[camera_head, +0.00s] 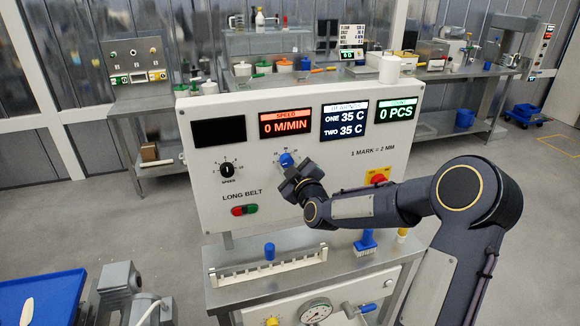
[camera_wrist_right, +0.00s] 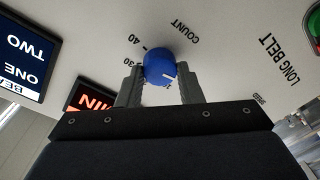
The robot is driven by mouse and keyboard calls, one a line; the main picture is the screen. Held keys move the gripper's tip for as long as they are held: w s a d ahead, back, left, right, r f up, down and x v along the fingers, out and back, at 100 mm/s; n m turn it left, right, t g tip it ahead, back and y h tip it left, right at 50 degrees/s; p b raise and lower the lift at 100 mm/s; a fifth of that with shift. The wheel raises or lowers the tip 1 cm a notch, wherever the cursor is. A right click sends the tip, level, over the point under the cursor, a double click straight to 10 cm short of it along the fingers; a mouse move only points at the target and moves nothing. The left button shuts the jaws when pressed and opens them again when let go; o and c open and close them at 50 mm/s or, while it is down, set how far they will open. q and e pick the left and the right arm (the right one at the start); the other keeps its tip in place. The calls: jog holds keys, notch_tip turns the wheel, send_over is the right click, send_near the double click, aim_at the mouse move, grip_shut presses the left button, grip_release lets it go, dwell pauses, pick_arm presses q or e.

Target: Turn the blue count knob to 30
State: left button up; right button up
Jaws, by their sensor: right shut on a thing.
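The blue count knob (camera_head: 286,160) sits on the front of the white control panel (camera_head: 219,181), below the displays. My right gripper (camera_head: 290,171) is at the knob from below right in the head view. In the right wrist view its two fingers stand on either side of the blue knob (camera_wrist_right: 159,66), shut on it. The knob's white pointer line faces lower right there, away from the 30 and 40 marks on the left. Part of the dial is hidden by the knob and fingers. The count display (camera_head: 397,112) reads 0 PCS. My left gripper is not in view.
A black speed knob (camera_head: 227,170) is left of the blue one. Green and red buttons (camera_head: 244,210) sit below it. A red stop button (camera_head: 379,179) on yellow lies just above my right forearm. A blue-handled brush (camera_head: 366,240) stands on the ledge.

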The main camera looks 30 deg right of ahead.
jog(key=shift+f+m+b, duration=0.25)
jog(key=shift+m+b, duration=0.6)
jog(key=shift+b, duration=1.2)
jog(key=shift+f+m+b, duration=0.2)
jog(key=shift+m+b, duration=0.65)
jog(key=shift+b, duration=1.2)
jog(key=m+b, duration=0.6)
jog(key=b, duration=0.1)
jog(key=shift+r+m+b, duration=0.15)
jog(key=shift+m+b, duration=0.15)
jog(key=shift+b, duration=0.05)
jog(key=shift+m+b, duration=0.75)
jog(key=shift+m, duration=0.15)
jog(key=m+b, duration=0.2)
jog(key=m, duration=0.1)
jog(key=shift+m+t+h, duration=0.3)
jog(key=shift+m+h, duration=0.1)
jog(key=m+b, duration=0.1)
jog(key=m, duration=0.4)
jog(key=shift+h+b, duration=0.3)
jog(key=shift+b, duration=0.1)
jog(key=m+b, duration=0.1)
jog(key=m, duration=0.4)
jog(key=shift+m+h, duration=0.3)
jog(key=shift+m, duration=0.1)
jog(key=shift+m+g+b, duration=0.4)
jog(key=shift+m, duration=1.9)
